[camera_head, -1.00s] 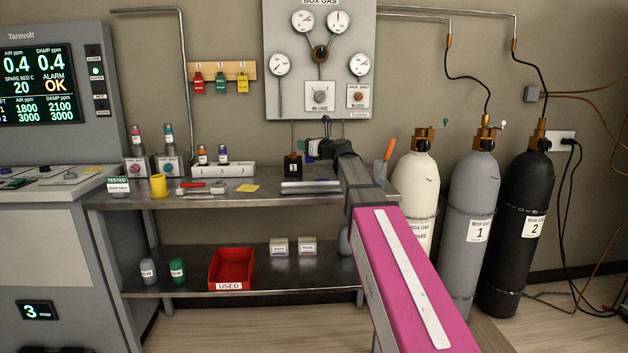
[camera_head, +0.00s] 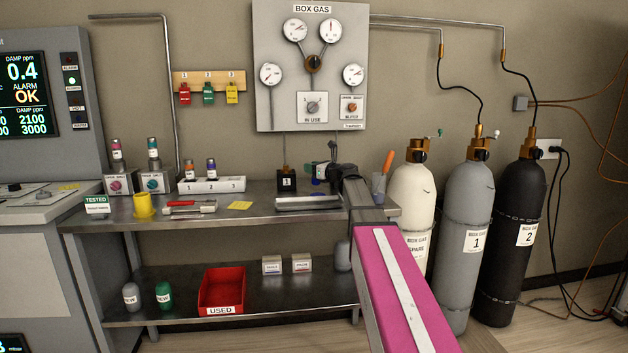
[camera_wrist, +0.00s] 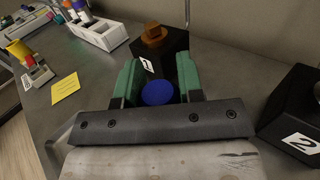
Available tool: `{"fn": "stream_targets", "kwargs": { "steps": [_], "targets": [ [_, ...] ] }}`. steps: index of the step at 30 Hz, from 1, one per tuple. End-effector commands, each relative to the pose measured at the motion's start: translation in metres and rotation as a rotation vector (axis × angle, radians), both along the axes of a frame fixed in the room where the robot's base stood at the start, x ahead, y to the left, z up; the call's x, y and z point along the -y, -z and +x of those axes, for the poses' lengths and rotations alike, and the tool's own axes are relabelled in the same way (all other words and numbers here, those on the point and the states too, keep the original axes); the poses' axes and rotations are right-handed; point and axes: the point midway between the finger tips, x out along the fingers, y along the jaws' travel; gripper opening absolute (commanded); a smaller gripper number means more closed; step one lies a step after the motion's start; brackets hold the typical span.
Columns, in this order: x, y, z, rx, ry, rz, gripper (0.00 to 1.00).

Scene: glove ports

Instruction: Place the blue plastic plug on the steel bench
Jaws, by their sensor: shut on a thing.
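The blue plastic plug (camera_wrist: 158,92) sits between the green fingers of my gripper (camera_wrist: 158,84) in the wrist view, and the gripper is shut on it. In the head view my gripper (camera_head: 318,170) is at the back of the steel bench (camera_head: 262,200), right of the black block marked 1 (camera_head: 286,180). A small blue patch, likely the plug (camera_head: 316,181), shows just under the gripper. I cannot tell whether the plug touches the bench. In the wrist view the black block 1 (camera_wrist: 172,58) stands just beyond the fingers.
A black block marked 2 (camera_wrist: 295,120) is to the right in the wrist view. A red USED bin (camera_head: 222,288) is on the lower shelf. Gas cylinders (camera_head: 467,240) stand right.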

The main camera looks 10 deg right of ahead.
Motion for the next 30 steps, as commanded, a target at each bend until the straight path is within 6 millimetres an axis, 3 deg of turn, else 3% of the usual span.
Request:
{"fn": "stream_targets", "kwargs": {
  "steps": [8,15,26,27,29,30],
  "targets": [
    [0.008,0.015,0.002,-0.001,0.0,-0.001,0.08],
    [0.008,0.044,0.002,-0.001,0.0,-0.001,0.08],
    [0.008,0.047,0.002,0.0,0.0,0.0,0.08],
    [0.008,0.047,0.002,0.001,0.0,-0.001,0.44],
    [0.008,0.047,0.002,0.001,0.0,-0.001,0.6],
    [0.008,0.047,0.002,0.001,0.0,-0.001,0.6]
  ]
}}
